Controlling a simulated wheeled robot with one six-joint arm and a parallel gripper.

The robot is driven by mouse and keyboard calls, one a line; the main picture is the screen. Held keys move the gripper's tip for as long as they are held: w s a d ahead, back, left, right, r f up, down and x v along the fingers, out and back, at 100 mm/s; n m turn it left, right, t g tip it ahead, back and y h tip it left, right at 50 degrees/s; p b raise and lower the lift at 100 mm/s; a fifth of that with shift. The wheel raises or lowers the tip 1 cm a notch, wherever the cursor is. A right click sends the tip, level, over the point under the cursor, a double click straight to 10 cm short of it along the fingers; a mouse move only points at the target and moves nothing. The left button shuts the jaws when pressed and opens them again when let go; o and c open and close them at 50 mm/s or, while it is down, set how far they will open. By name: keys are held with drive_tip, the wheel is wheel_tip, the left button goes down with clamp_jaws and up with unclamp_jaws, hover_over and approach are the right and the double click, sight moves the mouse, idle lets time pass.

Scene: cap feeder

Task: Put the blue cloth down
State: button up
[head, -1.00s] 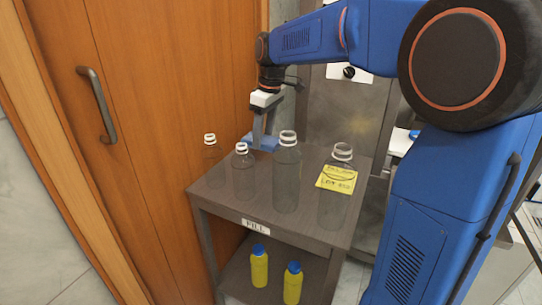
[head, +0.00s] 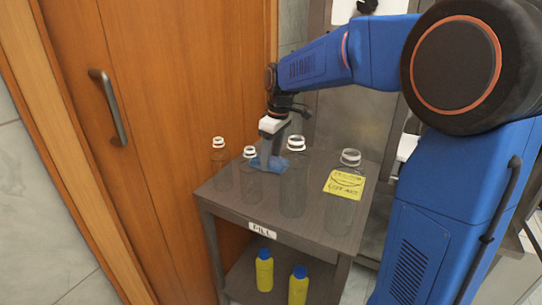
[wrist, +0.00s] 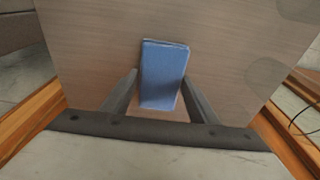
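The blue cloth (head: 275,165) is a small folded pad at the back of the grey cart's top (head: 318,228), behind the clear bottles. In the wrist view the cloth (wrist: 163,75) lies between my two fingers, with a fingertip against each side. My gripper (head: 265,158) points down over the cart; it also shows in the wrist view (wrist: 160,78). The cloth is at or just above the cart top; I cannot tell whether it bears on it. A bottle partly hides the cloth in the head view.
Several clear bottles with white necks stand on the cart, including a tall one (head: 293,185) close to my gripper and one (head: 340,205) near a yellow note (head: 345,184). Two yellow bottles (head: 264,272) stand on the lower shelf. A wooden door (head: 170,130) is at the left.

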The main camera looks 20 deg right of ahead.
sight(277, 161)
drive_tip(key=o, duration=0.3)
drive_tip(key=shift+r, duration=0.2)
wheel_tip(277, 161, up, 12)
drive_tip(key=s+d, duration=0.1)
drive_tip(key=shift+s, duration=0.15)
drive_tip(key=shift+d+f, duration=0.1)
drive_tip(key=shift+d, duration=0.1)
idle(0.4)
